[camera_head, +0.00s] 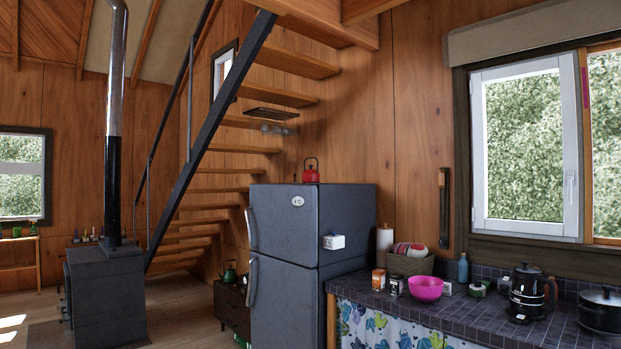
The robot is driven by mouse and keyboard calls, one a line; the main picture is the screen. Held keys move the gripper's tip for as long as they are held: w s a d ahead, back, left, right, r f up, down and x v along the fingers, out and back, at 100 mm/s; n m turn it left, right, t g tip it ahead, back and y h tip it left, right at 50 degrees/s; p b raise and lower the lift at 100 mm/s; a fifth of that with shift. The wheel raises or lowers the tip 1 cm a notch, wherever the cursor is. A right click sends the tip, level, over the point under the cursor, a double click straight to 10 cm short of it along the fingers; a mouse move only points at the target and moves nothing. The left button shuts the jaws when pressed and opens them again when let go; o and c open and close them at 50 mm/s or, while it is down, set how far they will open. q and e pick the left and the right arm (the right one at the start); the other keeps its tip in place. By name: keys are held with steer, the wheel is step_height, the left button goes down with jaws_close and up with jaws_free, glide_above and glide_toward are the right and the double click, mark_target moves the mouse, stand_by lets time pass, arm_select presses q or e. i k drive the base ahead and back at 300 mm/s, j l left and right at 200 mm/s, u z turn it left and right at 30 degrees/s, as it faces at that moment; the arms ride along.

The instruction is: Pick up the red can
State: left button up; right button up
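A small orange-red can (378,279) with a pale label stands upright at the left end of the dark tiled counter (452,311). It is the only can of a red shade that I can make out, and its label is too small to read. A darker small can or jar (396,285) stands just right of it. Neither of my grippers shows in the head view, so nothing is seen touching the can.
A pink bowl (425,289) and a basket (405,264) stand near the can. A grey fridge (285,255) with a red kettle (311,171) on top stands left of the counter. A black stove (105,295) is at left. Some wooden floor (185,305) is clear.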

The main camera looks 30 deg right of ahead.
mark_target(310, 176)
steer(key=i+z, duration=0.1)
steer(key=i, duration=0.9)
steer(key=i+j, duration=0.1)
steer(key=i, duration=0.95)
steer(key=i+z, duration=0.15)
steer(key=i, duration=0.85)
steer(key=i+z, duration=0.2)
steer(key=i, duration=0.25)
steer(key=i+j+z, duration=0.15)
steer(key=i, duration=0.3)
steer(key=i+j+z, duration=0.2)
steer(key=i, duration=0.2)
steer(key=i+j+z, duration=0.15)
steer(key=i, duration=0.3)
